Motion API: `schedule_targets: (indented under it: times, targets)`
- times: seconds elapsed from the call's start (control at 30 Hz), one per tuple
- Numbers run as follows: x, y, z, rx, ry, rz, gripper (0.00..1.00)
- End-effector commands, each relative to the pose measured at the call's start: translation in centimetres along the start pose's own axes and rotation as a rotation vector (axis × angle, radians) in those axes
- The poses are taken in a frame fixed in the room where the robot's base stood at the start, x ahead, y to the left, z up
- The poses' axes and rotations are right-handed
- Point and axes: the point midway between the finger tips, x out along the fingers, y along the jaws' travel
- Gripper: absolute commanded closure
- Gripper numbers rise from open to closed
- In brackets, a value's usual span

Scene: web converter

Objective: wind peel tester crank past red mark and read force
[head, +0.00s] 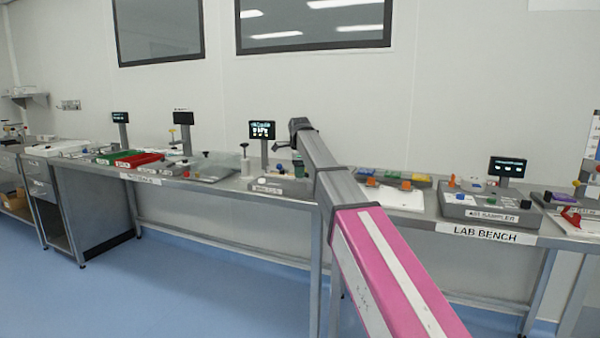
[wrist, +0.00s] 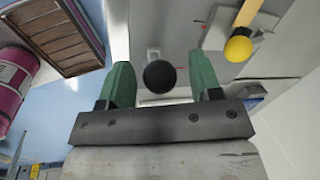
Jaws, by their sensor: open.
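In the wrist view, my gripper (wrist: 160,85) is open, with its two green fingers apart. A round black knob (wrist: 159,77) appears between the fingers and looks free of both; I cannot tell how far below them it is. It may be the crank's knob. A yellow ball-ended handle (wrist: 238,48) is to the right, with a short red mark near it on the grey surface. In the head view, my arm reaches over the bench beside a grey device (head: 285,186) with a lit screen (head: 262,130). The screen's reading is too small to make out, and my arm hides part of the device.
The lab bench (head: 487,234) runs along the wall. A device with a screen (head: 508,167) and orange knob stands right of my arm. Red and green trays (head: 138,160) lie to the left. A pink roll (wrist: 12,85) shows at the left of the wrist view.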

Motion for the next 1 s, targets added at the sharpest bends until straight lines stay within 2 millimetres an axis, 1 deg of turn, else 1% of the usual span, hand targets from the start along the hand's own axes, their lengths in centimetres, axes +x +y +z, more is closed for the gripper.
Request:
schedule_targets:
  times: [0.1, 0.37, 0.4, 0.47, 0.5, 0.53, 0.57, 0.83, 1.0]
  targets:
    - [0.55, 0.01, -0.01, 0.000, 0.000, 0.000, 0.42]
    - [0.68, -0.01, 0.00, 0.000, 0.000, -0.001, 0.42]
    - [0.67, -0.01, -0.01, 0.000, 0.000, -0.001, 0.45]
    - [0.67, -0.01, -0.01, 0.000, 0.000, -0.001, 0.65]
    - [0.67, -0.01, -0.01, 0.000, 0.000, -0.001, 0.78]
    - [0.67, -0.01, -0.01, 0.000, 0.000, 0.000, 0.87]
    - [0.67, -0.01, -0.01, 0.000, 0.000, 0.000, 0.90]
    - [0.65, 0.09, 0.00, -0.016, -0.003, 0.000, 0.90]
    - [0.60, 0.38, 0.02, -0.077, -0.015, -0.001, 0.90]
